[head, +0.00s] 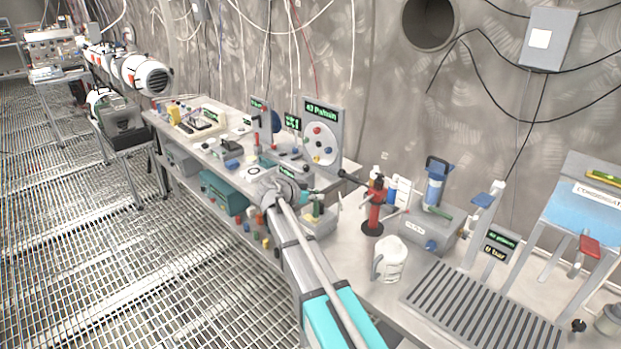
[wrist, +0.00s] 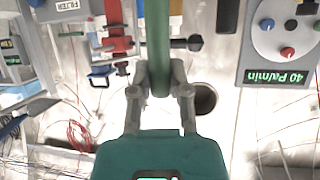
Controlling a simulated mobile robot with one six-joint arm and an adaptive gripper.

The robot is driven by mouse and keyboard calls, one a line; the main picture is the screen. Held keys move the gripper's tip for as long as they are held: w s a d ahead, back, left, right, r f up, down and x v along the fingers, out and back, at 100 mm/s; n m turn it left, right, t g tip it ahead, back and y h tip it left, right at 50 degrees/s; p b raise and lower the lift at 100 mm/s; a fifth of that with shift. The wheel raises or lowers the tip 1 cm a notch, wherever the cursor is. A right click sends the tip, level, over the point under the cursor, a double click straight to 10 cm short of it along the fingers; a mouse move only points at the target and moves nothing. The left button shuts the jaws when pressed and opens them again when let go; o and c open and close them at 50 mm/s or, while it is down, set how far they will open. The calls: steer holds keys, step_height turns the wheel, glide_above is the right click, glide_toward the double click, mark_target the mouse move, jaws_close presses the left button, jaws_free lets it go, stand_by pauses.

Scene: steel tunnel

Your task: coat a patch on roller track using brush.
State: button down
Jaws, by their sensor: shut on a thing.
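My gripper (wrist: 158,82) is shut on a green rod, which looks like the handle of the brush (wrist: 158,35). The rod runs up out of the wrist view, and no bristles show. In the head view my arm reaches over the bench, and its wrist hides most of the gripper. A grey slatted bed (head: 485,310), apparently the roller track, lies at the front right of the bench, apart from my gripper. I cannot make out a coated patch on it.
A white mug (head: 390,260) stands between my arm and the track. A round-dial panel (head: 322,115) stands beyond my wrist. A blue-topped frame (head: 585,195) rises at the right.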

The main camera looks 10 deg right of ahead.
steer(key=shift+s+f, duration=0.1)
steer(key=shift+f, duration=0.05)
step_height(320, 180, up, 8)
steer(key=s+a+p, duration=0.1)
steer(key=p, duration=0.6)
steer(key=shift+s+a, duration=0.15)
steer(key=shift+a, duration=0.25)
stand_by(0.4)
steer(key=shift+f, duration=0.1)
steer(key=shift+f+b, duration=2.8)
steer(key=shift+f, duration=0.1)
steer(key=shift+f+b, duration=1)
